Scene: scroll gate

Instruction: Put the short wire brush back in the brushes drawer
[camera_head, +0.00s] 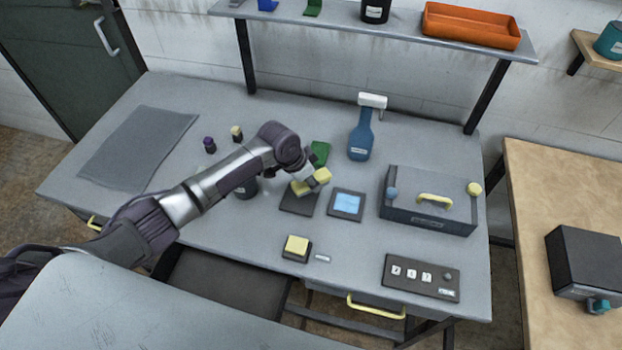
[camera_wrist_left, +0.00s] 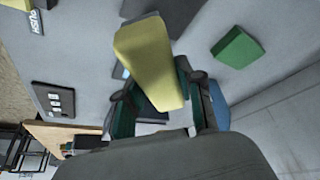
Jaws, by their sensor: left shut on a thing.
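My left gripper (camera_head: 318,180) is shut on a yellow block-like piece (camera_head: 322,175), held over a dark square pad (camera_head: 297,205) on the workbench. In the left wrist view the yellow piece (camera_wrist_left: 148,62) stands up between the two fingers (camera_wrist_left: 158,105). No bristles show, so I cannot tell whether it is the short wire brush. A drawer with a yellow handle (camera_head: 376,308) is at the bench's front, and another yellow handle (camera_head: 94,223) is at its left. I cannot read which is the brushes drawer. My right gripper is not in view.
A grey box (camera_head: 427,212) with a yellow handle stands to the right.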

